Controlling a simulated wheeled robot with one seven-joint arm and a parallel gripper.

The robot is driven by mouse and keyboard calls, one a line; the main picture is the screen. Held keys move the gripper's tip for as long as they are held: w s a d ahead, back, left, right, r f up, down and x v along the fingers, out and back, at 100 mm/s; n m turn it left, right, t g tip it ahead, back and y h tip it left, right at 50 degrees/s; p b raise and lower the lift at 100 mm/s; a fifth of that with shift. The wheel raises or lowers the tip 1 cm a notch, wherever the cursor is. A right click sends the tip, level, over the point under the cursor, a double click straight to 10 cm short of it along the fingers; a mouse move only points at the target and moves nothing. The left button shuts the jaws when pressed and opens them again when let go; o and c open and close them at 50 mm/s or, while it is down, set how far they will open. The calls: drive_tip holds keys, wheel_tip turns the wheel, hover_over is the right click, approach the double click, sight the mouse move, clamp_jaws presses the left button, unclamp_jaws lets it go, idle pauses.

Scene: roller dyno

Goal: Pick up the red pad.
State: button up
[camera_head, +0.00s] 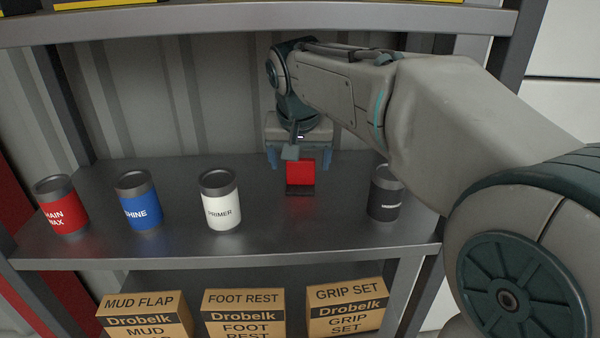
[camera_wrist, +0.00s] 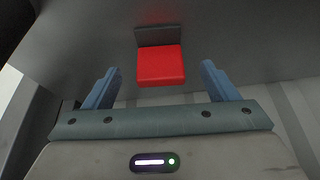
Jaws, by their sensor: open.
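The red pad (camera_head: 300,172) is a small bright red block near the back middle of the grey metal shelf. In the wrist view the red pad (camera_wrist: 161,66) shows between and a little beyond the fingertips, with a dark grey strip along its far side. My gripper (camera_head: 299,160) points down at it from above and behind. In the wrist view my gripper (camera_wrist: 157,76) has its two blue fingers spread apart, one on each side of the pad, with gaps on both sides. I cannot tell exactly how high the fingertips are above the shelf.
On the shelf (camera_head: 270,240) stand a red can (camera_head: 62,205), a blue can (camera_head: 139,202), a white can (camera_head: 220,202) and, right of the pad, a dark can (camera_head: 385,195) close to my arm. Boxes (camera_head: 243,312) stand on the shelf below. An upper shelf (camera_head: 250,22) runs overhead.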

sight(300, 162)
drive_tip(key=shift+w, duration=0.4)
drive_tip(key=b+x, duration=0.1)
drive_tip(key=x, duration=0.4)
drive_tip(key=shift+w, duration=0.2)
drive_tip(key=c, duration=1.1)
